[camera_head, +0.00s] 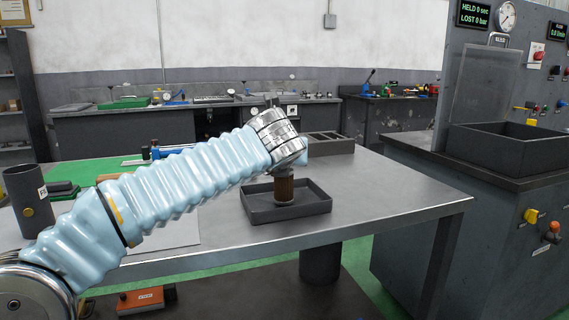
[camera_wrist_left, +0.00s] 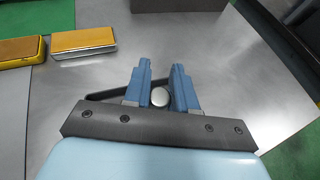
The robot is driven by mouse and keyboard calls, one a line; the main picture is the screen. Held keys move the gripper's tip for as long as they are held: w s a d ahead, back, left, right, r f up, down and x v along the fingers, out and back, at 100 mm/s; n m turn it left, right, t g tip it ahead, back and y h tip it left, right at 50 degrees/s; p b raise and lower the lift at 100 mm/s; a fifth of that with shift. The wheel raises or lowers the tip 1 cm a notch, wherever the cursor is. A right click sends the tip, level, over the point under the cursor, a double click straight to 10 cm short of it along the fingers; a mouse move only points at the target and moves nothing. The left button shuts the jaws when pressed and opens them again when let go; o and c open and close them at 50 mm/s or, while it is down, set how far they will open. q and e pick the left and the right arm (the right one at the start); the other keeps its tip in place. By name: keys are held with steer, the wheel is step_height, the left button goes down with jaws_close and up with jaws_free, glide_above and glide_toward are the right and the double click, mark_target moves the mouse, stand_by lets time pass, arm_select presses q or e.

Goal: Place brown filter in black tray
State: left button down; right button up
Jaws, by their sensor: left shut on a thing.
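The brown filter (camera_head: 284,188) is an upright ribbed cylinder with a light lower end. My left gripper (camera_head: 291,167) is shut on its top, over the black tray (camera_head: 315,209). The filter's lower end shows inside the tray outline; I cannot tell whether it touches the tray floor. In the left wrist view the blue fingers (camera_wrist_left: 162,72) stand on both sides of the filter's round silver top (camera_wrist_left: 160,97). Part of the dark tray (camera_wrist_left: 101,96) shows behind the left finger. My right gripper is not in view.
A grey slotted box (camera_head: 330,145) stands behind the tray on the metal table (camera_head: 400,195). A dark cylinder (camera_head: 27,190) stands at the table's left. A test cabinet with a dark basin (camera_head: 505,150) stands to the right. The tabletop right of the tray is clear.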

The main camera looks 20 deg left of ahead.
arm_select(q)
steer(key=shift+f, duration=0.1)
steer(key=c, duration=0.9)
jaws_free()
steer(key=shift+f, duration=0.15)
steer(key=shift+s+r, duration=0.25)
steer(key=v, duration=1.1)
steer(key=shift+s+d+r+p, duration=0.1)
steer(key=shift+s+r+p, duration=0.05)
steer(key=shift+s+p, duration=0.15)
steer(key=shift+w, duration=0.1)
